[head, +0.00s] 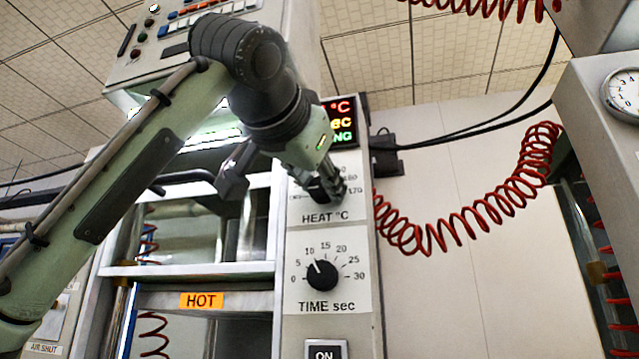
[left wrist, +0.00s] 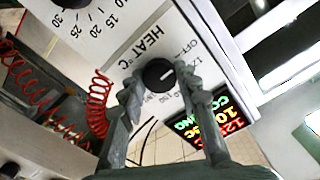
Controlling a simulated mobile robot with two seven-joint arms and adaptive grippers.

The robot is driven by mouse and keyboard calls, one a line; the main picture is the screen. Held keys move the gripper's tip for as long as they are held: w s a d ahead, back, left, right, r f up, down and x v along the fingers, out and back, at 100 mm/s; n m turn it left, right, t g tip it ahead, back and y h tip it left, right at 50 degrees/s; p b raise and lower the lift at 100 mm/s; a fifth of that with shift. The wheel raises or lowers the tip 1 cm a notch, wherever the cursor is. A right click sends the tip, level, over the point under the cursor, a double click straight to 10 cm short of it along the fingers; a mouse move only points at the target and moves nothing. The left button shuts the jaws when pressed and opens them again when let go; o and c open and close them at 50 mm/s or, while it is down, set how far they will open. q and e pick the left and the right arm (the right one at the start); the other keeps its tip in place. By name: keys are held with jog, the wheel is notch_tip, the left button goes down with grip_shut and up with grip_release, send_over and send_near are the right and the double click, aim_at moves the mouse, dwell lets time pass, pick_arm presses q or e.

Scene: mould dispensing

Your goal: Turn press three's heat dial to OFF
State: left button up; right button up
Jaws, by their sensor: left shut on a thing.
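The heat dial (left wrist: 160,75) is a round black knob with a white pointer mark, on a white plate lettered HEAT °C. In the left wrist view its pointer slants to the right and a little up, towards the side where OFF (left wrist: 188,47) is printed; its exact setting is hard to read. My left gripper (head: 328,188) is shut on the dial, with one finger on each side of it, as the left wrist view (left wrist: 159,80) shows. In the head view the gripper hides most of the dial and part of its scale. My right gripper is not in view.
The time dial (head: 321,274) sits just below, pointing near 10. A lit display (head: 342,122) is above the heat dial. A HOT label (head: 201,300) marks the press on the left. A coiled red hose (head: 440,235) hangs to the right, beside a gauge (head: 625,91).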

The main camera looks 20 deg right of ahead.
pick_arm(q)
jog(key=o, duration=1.2)
jog(key=shift+c, duration=0.2)
jog(key=v, duration=1.2)
